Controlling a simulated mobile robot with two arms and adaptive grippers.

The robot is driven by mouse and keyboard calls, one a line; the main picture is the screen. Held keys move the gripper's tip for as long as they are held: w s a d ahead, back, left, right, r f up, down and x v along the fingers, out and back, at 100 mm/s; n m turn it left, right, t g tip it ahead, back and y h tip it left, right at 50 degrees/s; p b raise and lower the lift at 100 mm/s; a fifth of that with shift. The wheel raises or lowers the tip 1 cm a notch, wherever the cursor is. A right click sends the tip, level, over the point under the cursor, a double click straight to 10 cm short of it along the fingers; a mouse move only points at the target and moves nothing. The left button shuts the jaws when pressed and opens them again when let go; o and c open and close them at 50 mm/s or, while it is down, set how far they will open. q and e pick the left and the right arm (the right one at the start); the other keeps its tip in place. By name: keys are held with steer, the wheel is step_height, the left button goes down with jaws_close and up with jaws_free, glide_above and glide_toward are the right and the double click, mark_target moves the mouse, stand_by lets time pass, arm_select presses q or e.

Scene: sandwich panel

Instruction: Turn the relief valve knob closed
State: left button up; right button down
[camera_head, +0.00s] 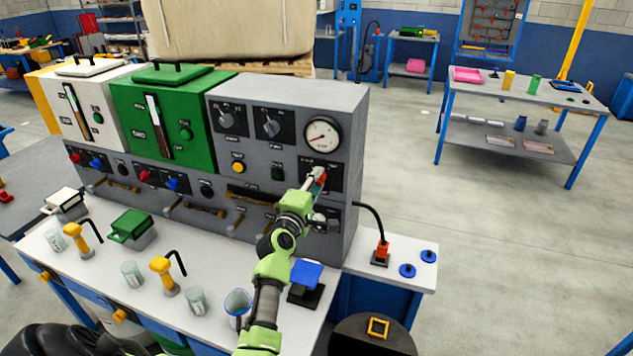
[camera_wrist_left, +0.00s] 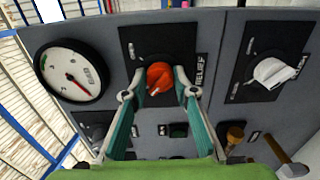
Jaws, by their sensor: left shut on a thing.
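The relief valve knob (camera_wrist_left: 159,73) is orange-red and sits on a black plate marked RELIEF on the grey panel. In the wrist view it is between the two fingers of my left gripper (camera_wrist_left: 160,80), which are shut on its sides. In the head view the left gripper (camera_head: 317,182) reaches the right part of the panel front, below the gauge, and a bit of the red knob (camera_head: 321,174) shows at its tips. The fingers hide most of the knob there. My right gripper is not in view.
A round gauge (camera_head: 322,136) is above the knob; it also shows in the wrist view (camera_wrist_left: 72,68). A selector knob (camera_head: 272,129) is up and left. Cups, yellow dispensers and a blue-topped block (camera_head: 307,275) stand on the white counter (camera_head: 100,285). A black cable hangs at right.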

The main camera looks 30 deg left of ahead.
arm_select(q)
steer(key=o, duration=1.1)
steer(key=v, duration=1.2)
steer(key=shift+f, duration=0.1)
